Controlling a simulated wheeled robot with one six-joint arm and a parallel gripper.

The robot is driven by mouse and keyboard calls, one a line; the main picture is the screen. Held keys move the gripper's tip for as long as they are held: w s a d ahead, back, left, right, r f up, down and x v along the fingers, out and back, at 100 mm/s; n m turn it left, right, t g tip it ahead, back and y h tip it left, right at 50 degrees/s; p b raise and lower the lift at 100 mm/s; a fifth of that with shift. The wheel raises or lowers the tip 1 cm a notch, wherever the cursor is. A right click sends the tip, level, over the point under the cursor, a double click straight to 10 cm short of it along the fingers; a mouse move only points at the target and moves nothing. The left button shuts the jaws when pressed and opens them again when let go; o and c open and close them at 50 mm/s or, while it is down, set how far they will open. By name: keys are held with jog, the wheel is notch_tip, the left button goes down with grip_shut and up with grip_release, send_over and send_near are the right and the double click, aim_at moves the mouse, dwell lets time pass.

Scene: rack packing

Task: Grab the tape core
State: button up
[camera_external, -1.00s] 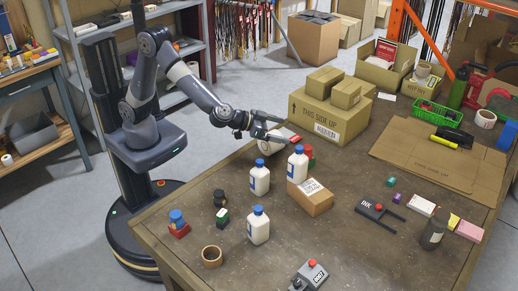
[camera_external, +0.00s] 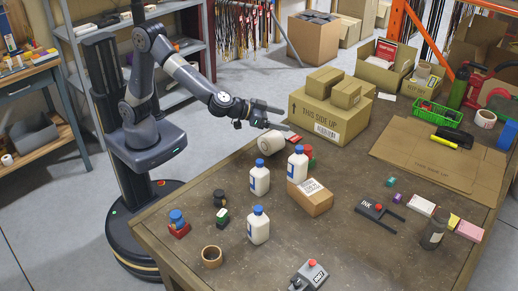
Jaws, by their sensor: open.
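The tape core, a short open brown cardboard ring (camera_external: 211,257), stands on the wooden table near its front left edge, in the external view. My gripper (camera_external: 284,117) is open and empty, its two fingers spread and pointing right. It is in the air over the table's far left side, well behind and to the right of the tape core, and does not touch it. A white roll (camera_external: 270,143) lies on the table just below my gripper.
White bottles with blue caps (camera_external: 258,226) and a small labelled carton (camera_external: 310,197) stand right of the tape core. A red and blue item (camera_external: 178,224) and small dark items are behind it. A large carton (camera_external: 330,115) stands near my gripper. Bare table lies around the core.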

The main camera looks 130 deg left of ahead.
jog(key=w+d+r+m+t+h+b, duration=0.1)
jog(key=w+d+r+m+t+h, duration=0.3)
jog(key=w+d+m, duration=0.5)
jog(key=m+g+h+b, duration=0.3)
jog(key=m+h+b, duration=0.25)
jog(key=m, duration=2.05)
send_over(221, 259)
jog(key=s, duration=0.3)
notch_tip(221, 259, down, 9)
notch_tip(221, 259, up, 5)
jog(key=s+d+m+t+y+b, duration=0.1)
jog(key=d+m+t+y, duration=0.1)
jog(key=m+y, duration=0.3)
jog(key=shift+y, duration=0.25)
notch_tip(221, 259, down, 21)
jog(key=shift+s+f+b, duration=0.1)
jog(key=shift+b, duration=0.4)
jog(key=shift+x, duration=1.15)
jog(key=shift+w+a+f, duration=0.15)
jog(key=shift+w+a, duration=0.1)
